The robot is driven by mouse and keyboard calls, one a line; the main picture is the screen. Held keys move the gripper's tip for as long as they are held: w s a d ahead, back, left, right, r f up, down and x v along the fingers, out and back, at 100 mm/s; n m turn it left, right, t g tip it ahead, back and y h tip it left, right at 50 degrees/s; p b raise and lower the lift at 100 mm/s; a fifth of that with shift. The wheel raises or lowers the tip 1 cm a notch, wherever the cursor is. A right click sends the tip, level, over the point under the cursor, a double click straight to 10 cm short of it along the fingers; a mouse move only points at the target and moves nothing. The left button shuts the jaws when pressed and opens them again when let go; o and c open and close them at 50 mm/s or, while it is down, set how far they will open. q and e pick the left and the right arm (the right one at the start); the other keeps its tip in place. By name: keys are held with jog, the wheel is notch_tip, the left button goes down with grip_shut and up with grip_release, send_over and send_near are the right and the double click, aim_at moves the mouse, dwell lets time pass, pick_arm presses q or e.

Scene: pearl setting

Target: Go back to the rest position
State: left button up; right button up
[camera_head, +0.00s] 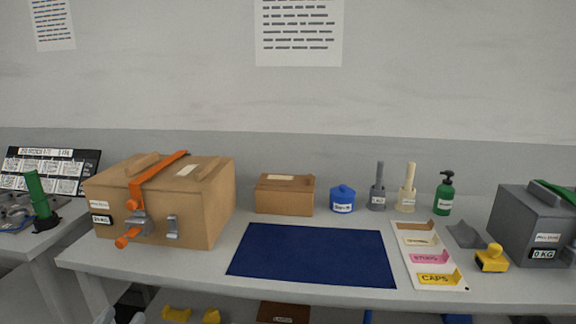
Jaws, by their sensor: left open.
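The tips of my left gripper (121,317) show at the bottom edge, at the lower left, below the front edge of the long table (210,287). Its two pale fingertips are apart with nothing visible between them, so it is open. The rest of that arm is out of the frame. My right gripper is not in view.
A large brown box (205,210) with an orange strap stands above my left gripper. A blue mat (312,254), a label tray (428,256), a small brown box (285,195) and a grey case (530,226) are on the table. A side table (40,240) stands at left.

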pick_arm(q)
jog(key=s+d+f+g+p, duration=0.3)
jog(key=s+d+f+g, duration=0.2)
jog(key=s+d, duration=0.2)
jog(key=s+d+f+m+g+p, duration=0.1)
jog(key=s+d+f+g+p, duration=0.2)
jog(key=s+d+f, duration=0.3)
jog(key=s+d+g, duration=0.1)
jog(key=s, duration=0.4)
jog(key=shift+s+g+h, duration=0.2)
jog(key=shift+g+h, duration=0.2)
jog(key=shift+a, duration=0.1)
dwell(0.4)
